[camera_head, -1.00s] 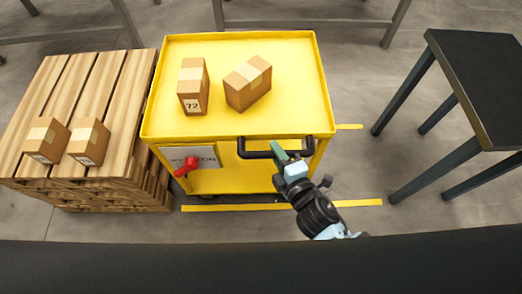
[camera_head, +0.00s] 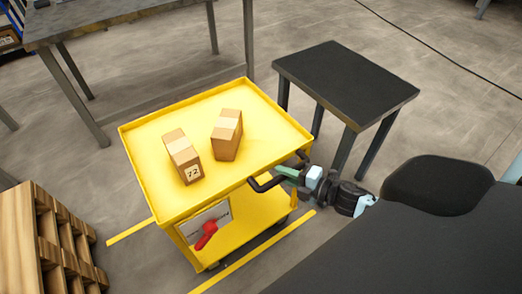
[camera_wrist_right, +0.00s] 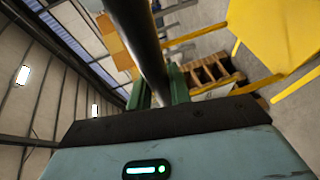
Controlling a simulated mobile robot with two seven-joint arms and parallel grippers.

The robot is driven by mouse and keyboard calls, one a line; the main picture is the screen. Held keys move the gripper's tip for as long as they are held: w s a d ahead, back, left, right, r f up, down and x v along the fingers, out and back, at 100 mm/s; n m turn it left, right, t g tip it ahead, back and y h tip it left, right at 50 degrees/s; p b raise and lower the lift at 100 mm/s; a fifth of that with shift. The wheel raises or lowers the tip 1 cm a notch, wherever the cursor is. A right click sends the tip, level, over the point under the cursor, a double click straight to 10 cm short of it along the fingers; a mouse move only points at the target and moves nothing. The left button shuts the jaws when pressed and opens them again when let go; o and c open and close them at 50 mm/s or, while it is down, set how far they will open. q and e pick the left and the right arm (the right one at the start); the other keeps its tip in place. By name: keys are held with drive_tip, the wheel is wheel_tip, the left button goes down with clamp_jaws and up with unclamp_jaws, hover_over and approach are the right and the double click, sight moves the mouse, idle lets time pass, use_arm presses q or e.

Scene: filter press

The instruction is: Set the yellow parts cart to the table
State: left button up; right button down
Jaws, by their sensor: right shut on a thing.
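The yellow parts cart (camera_head: 150,150) stands in the middle of the head view with two cardboard boxes (camera_head: 183,157) (camera_head: 227,135) on its top tray. My right gripper (camera_head: 292,174) is shut on the cart's black handle (camera_head: 262,186), on its near right side. In the right wrist view the green fingers (camera_wrist_right: 158,92) close around the dark handle bar (camera_wrist_right: 140,40). A black-topped table (camera_head: 345,80) stands just right of the cart; whether they touch cannot be told. My left gripper is not in view.
A wooden pallet stack (camera_head: 45,245) is at the lower left. A larger grey bench (camera_head: 120,12) stands behind the cart. Yellow lines (camera_head: 255,252) mark the floor, with open floor at the back right.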

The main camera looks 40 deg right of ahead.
drive_tip(key=d+b, duration=0.2)
drive_tip(key=d, duration=0.9)
drive_tip(key=shift+d, duration=0.3)
drive_tip(key=shift+w+d+r, duration=0.1)
drive_tip(key=c, duration=1.4)
unclamp_jaws()
drive_tip(key=shift+o, duration=0.5)
drive_tip(key=v, duration=0.8)
